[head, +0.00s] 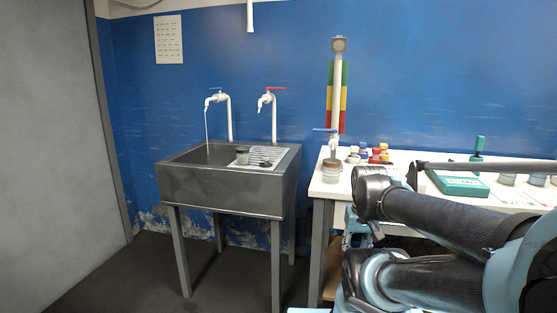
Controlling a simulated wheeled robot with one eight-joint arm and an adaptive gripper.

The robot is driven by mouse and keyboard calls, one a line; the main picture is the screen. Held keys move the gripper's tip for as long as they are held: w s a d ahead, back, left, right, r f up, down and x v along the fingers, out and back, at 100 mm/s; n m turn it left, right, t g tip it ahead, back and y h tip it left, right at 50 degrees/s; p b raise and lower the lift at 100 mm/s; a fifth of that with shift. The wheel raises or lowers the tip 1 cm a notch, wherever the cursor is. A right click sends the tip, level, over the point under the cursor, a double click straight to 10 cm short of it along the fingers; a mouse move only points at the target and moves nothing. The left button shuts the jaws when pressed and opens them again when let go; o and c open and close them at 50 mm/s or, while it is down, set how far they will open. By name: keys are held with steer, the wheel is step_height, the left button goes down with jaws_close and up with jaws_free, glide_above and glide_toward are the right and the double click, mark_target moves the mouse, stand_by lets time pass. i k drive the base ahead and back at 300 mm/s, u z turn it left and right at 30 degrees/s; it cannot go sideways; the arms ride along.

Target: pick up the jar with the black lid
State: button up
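Several small jars with coloured lids (376,154) stand grouped on the white table (322,188), near the wall; red, yellow and blue tones show. They are too small to tell for certain which one has a black lid. A small grey container (243,156) and a dark item (265,163) sit on the ribbed drainboard of the sink; I cannot tell whether the container has a lid. My arm reaches in from the right in front of the table, with its dark links close to the camera. I cannot make out my gripper or its fingers in this view.
A metal sink (220,190) on legs stands left of the table, with water running from the blue-handled tap (220,100). A glass jar (332,170) stands under a third tap at the table corner. A teal device (460,185) lies farther right. The floor before the sink is clear.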

mark_target(243, 152)
steer(key=z, duration=1.5)
steer(key=k, duration=1.25)
steer(key=u, duration=1.75)
steer(key=i, duration=1)
